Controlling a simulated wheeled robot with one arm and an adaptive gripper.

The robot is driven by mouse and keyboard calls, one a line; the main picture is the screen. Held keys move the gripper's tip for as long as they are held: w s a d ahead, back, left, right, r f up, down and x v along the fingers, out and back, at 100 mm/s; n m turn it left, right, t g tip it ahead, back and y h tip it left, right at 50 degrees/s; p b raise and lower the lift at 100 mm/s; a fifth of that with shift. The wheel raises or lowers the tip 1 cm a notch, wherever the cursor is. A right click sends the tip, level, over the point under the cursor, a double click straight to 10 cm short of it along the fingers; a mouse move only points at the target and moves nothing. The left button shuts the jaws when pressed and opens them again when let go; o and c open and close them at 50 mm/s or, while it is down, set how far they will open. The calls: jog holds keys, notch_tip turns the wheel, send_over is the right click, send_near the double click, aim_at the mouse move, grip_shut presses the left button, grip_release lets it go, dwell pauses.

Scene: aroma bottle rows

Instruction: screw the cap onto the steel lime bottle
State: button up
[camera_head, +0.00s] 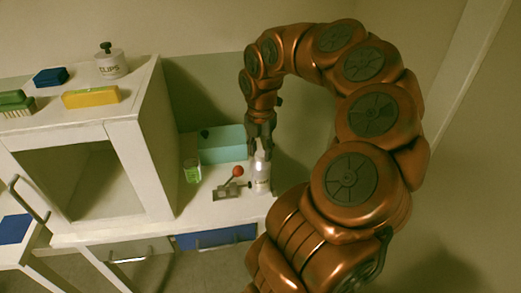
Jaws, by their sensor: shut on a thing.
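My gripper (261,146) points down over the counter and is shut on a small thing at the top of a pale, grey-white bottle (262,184). The held thing looks like the cap, but the fingers mostly hide it. The bottle stands upright on the counter and has a label too small to read. I cannot tell whether the cap is seated on the neck or just above it. A small green bottle (192,173) stands to the left.
A teal box (221,145) stands behind. A white cabinet (150,140) rises at left, bearing a clips jar (111,66), a yellow block (91,97) and brushes.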

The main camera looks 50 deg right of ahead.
jog(key=shift+f+m+b, duration=0.1)
jog(key=shift+m+b, duration=2.5)
jog(key=shift+m, duration=0.7)
jog(key=shift+m+b, duration=2.4)
jog(key=shift+m, duration=1)
jog(key=o, duration=1.1)
jog(key=shift+r+p, duration=2.15)
jog(key=shift+r, duration=1.5)
